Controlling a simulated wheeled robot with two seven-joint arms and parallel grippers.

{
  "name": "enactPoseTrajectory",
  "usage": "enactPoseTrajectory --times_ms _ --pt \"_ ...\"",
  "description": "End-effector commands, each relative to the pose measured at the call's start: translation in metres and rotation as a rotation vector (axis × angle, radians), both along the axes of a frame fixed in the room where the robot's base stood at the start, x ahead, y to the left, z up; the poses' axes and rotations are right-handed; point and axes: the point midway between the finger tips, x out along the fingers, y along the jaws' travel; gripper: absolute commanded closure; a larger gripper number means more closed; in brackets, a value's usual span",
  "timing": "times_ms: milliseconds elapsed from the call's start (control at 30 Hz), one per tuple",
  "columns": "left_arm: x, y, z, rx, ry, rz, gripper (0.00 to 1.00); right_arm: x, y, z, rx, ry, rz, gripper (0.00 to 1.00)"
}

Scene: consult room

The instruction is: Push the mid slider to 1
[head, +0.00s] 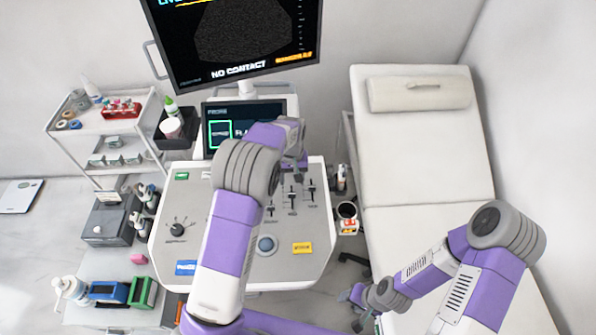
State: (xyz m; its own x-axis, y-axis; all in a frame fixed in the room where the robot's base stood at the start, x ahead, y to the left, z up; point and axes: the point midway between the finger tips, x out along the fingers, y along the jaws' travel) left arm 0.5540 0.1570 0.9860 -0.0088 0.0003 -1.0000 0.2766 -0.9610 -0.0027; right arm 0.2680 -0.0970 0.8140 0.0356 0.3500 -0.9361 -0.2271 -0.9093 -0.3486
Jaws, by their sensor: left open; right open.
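The console panel (180,235) of the ultrasound cart carries three vertical sliders side by side at its right. The mid slider (292,197) has a dark knob. Its upper end lies close under my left gripper, and its scale marks are too small to read. The left slider (270,209) and the right slider (312,190) stand beside it. My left gripper (299,175) is open, pointing down over the panel just above the sliders in the picture. I cannot tell whether it touches a knob. My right gripper (357,302) is open and empty, low beside the exam bed.
A small screen (272,112) stands behind the panel, with a large monitor (236,40) above reading "NO CONTACT". A trackball (265,245) and a dial (177,229) share the panel. The exam bed (405,150) is at right. A shelf cart (100,125) stands at left.

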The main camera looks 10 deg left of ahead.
Motion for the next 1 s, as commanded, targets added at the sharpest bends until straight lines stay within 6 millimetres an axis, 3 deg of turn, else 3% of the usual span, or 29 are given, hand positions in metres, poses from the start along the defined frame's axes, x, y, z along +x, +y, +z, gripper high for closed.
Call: enactPoseTrajectory --times_ms 167,533,900,1000 --pt "-0.001 0.0 -0.015 0.001 0.004 -0.001 0.47 -0.002 0.0 0.0 0.001 0.004 0.0 0.47" --pt "-0.001 0.0 -0.068 0.0 0.002 -0.001 0.47 -0.001 0.0 -0.001 0.001 0.003 0.0 0.47" --pt "-0.001 0.0 -0.075 -0.001 0.0 0.0 0.47 -0.001 0.0 -0.001 0.001 0.003 0.0 0.47" --pt "-0.001 0.0 -0.075 -0.001 0.0 0.0 0.59 -0.001 0.0 -0.001 0.0 0.002 0.0 0.47"
